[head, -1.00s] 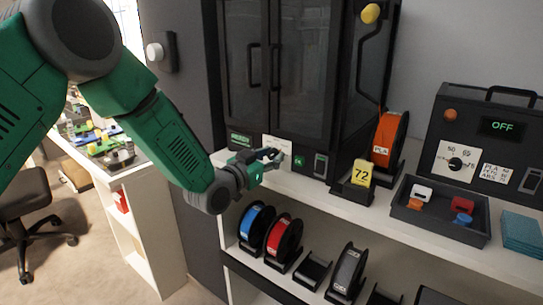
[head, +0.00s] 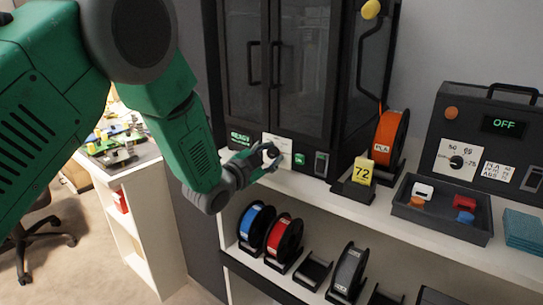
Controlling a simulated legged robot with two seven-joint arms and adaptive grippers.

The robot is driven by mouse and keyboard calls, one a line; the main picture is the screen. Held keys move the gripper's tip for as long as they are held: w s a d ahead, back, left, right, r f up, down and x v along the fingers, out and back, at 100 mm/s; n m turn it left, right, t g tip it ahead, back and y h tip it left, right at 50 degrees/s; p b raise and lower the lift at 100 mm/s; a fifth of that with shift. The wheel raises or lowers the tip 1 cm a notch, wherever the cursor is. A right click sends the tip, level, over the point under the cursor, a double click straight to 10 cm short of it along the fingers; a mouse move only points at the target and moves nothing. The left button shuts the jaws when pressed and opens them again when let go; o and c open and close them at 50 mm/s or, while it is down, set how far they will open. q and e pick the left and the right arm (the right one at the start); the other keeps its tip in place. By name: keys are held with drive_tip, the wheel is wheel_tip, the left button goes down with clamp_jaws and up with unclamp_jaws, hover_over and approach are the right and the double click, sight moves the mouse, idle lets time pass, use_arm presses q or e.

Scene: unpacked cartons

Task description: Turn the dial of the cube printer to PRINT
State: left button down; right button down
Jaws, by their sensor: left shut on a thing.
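The cube printer (head: 297,65) is a tall black cabinet with glass doors, standing on the white shelf. A white label plate (head: 284,145) is low on its front. The dial on that plate is mostly hidden behind my fingers, so its pointer and the lettering cannot be read. My left gripper (head: 271,157) is at the plate, its dark fingers shut on the dial. A small green READY display (head: 240,138) is left of the plate. My right gripper is not in view.
Right of the plate are a green button (head: 300,159) and a switch (head: 321,164). A yellow 72 sign (head: 362,171), an orange spool (head: 391,138), a dark tray (head: 441,220) and a box reading OFF (head: 502,125) stand farther right. Spools sit on the shelf below.

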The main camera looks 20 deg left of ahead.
use_arm(q)
drive_tip(key=shift+s+f, duration=0.1)
drive_tip(key=shift+f, duration=0.3)
drive_tip(key=c, duration=1.3)
unclamp_jaws()
drive_tip(key=shift+o, duration=0.2)
drive_tip(key=shift+r, duration=0.1)
drive_tip(key=shift+r, duration=0.1)
drive_tip(key=v, duration=1.1)
drive_tip(key=shift+s+a, duration=0.15)
drive_tip(key=shift+s, duration=0.15)
